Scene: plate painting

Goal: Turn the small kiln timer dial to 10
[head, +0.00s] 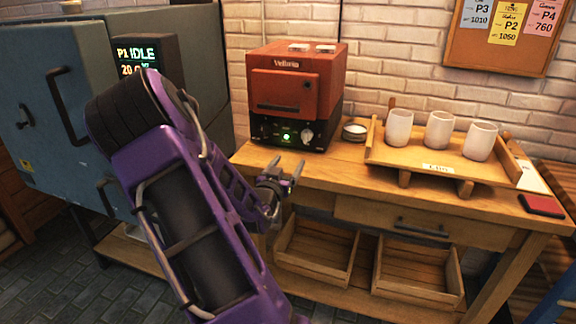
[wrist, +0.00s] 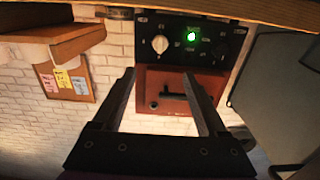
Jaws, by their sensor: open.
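The small kiln (head: 297,90) is an orange-red box on a black base, standing on the wooden bench. Its black front panel has a pale knob (head: 308,136) at the right, a lit green light (head: 286,137) in the middle and a dark knob (head: 264,130) at the left. The wrist view is upside down and shows the pale knob (wrist: 160,44) and the dark knob (wrist: 222,45). I cannot read the dial marks or tell which knob is the timer. My gripper (head: 283,170) is open and empty, in front of and below the panel, touching neither knob.
A wooden tray (head: 435,160) with three white cups stands to the kiln's right, near small stacked dishes (head: 354,131). A large blue-grey kiln (head: 40,110) with a display stands at the left. The bench front edge (head: 300,183) lies close to my gripper.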

